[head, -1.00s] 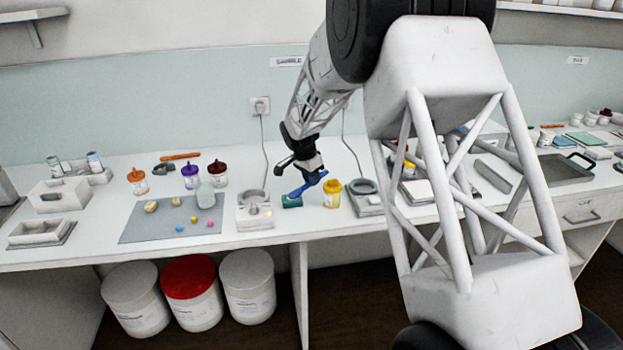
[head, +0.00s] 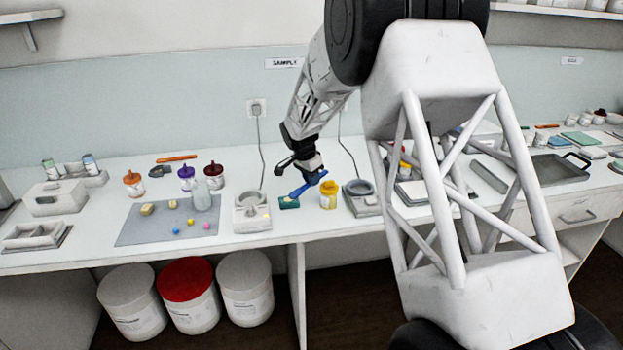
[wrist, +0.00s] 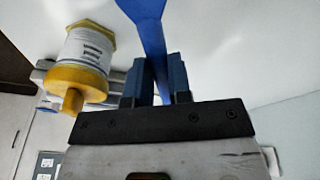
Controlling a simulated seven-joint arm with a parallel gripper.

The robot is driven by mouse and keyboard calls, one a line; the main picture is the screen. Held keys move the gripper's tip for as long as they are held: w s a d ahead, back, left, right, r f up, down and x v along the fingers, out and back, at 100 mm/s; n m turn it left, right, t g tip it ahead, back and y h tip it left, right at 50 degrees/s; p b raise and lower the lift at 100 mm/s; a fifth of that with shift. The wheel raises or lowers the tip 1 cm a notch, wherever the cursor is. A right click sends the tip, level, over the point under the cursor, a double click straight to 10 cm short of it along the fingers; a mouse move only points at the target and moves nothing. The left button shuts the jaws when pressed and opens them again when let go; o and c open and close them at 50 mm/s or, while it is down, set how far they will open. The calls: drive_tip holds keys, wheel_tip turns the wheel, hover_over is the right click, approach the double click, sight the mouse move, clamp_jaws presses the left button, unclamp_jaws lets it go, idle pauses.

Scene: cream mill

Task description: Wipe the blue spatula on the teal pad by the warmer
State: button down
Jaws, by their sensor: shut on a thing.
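My gripper (head: 308,172) is shut on the blue spatula (head: 302,188) above the counter. In the wrist view the blue spatula (wrist: 148,25) runs out between the two blue fingers of my gripper (wrist: 155,82). The teal pad (head: 289,203) lies on the counter just below and left of the spatula. The spatula's lower end is close to the pad's right part; I cannot tell whether they touch. The warmer, which seems to be the grey unit with a round well (head: 253,206), stands just left of the pad.
A yellow jar (head: 328,196) stands right of the pad and shows large in the wrist view (wrist: 88,58). Another grey unit (head: 361,196) stands beyond it. A grey mat (head: 150,230) with small coloured balls and a bottle lies to the left. Cords hang behind.

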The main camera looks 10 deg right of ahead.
drive_tip(key=shift+a, duration=0.1)
drive_tip(key=shift+s+a, duration=0.35)
drive_tip(key=shift+a, duration=0.15)
drive_tip(key=shift+w+d, duration=0.15)
drive_tip(key=shift+d, duration=0.1)
idle(0.3)
drive_tip(key=shift+w+d, duration=0.25)
drive_tip(key=shift+d, duration=0.15)
drive_tip(key=shift+s+a, duration=0.1)
drive_tip(key=shift+a, duration=0.05)
idle(0.4)
drive_tip(key=shift+s+a, duration=0.3)
drive_tip(key=shift+a, duration=0.2)
drive_tip(key=shift+r, duration=0.1)
drive_tip(key=shift+d+v, duration=0.2)
drive_tip(key=shift+v, duration=0.75)
drive_tip(key=shift+d+v, duration=0.2)
drive_tip(key=shift+v, duration=0.75)
drive_tip(key=shift+d+v, duration=0.25)
drive_tip(key=shift+v, duration=0.65)
